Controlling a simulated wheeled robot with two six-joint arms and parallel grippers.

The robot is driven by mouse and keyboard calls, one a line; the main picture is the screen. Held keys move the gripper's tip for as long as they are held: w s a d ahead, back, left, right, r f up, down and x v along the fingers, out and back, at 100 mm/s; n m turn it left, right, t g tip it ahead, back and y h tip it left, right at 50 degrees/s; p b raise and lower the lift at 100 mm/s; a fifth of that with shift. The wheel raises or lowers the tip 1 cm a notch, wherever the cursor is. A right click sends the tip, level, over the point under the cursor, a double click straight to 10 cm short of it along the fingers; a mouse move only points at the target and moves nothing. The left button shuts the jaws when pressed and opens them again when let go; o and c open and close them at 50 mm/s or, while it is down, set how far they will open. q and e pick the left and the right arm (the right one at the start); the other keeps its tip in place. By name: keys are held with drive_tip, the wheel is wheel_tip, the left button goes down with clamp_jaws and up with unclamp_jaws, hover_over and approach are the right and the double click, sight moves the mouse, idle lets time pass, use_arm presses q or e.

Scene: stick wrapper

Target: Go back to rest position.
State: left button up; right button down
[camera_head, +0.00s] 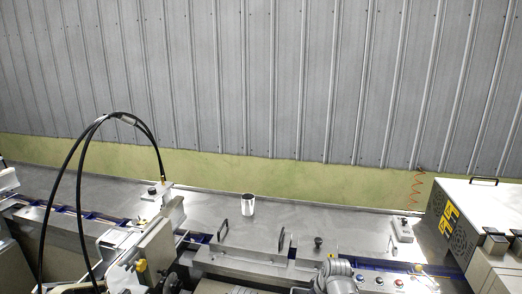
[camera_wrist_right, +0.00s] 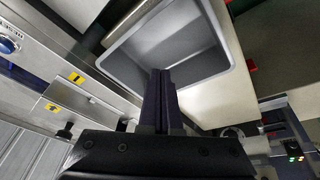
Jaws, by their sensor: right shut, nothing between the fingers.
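My right gripper (camera_wrist_right: 161,75) shows in the right wrist view with its two dark fingers pressed together. It is shut and holds nothing. The fingertips lie in front of a grey open bin (camera_wrist_right: 190,45), which looks empty; I cannot tell how far apart they are. In the head view a grey rounded arm part shows at the bottom, right of the middle, but no gripper is visible there. My left gripper is in neither view.
A steel wrapping machine bench (camera_head: 300,222) runs across the head view. A white cup (camera_head: 248,204) stands on it. Black cables (camera_head: 80,150) arch at the left. A grey cabinet with yellow labels (camera_head: 449,218) stands at the right. A ribbed wall (camera_head: 260,75) is behind.

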drive_tip(key=s+a+m+g+h, duration=0.1)
drive_tip(key=s+a+g, duration=0.1)
drive_tip(key=s+a, duration=0.3)
drive_tip(key=s+a+f+m+g+h, duration=0.1)
drive_tip(key=s+a, duration=0.4)
drive_tip(key=s, duration=0.5)
drive_tip(key=shift+s+a+m+g+h, duration=0.2)
drive_tip(key=shift+s+m+g+h, duration=0.2)
drive_tip(key=shift+m, duration=0.1)
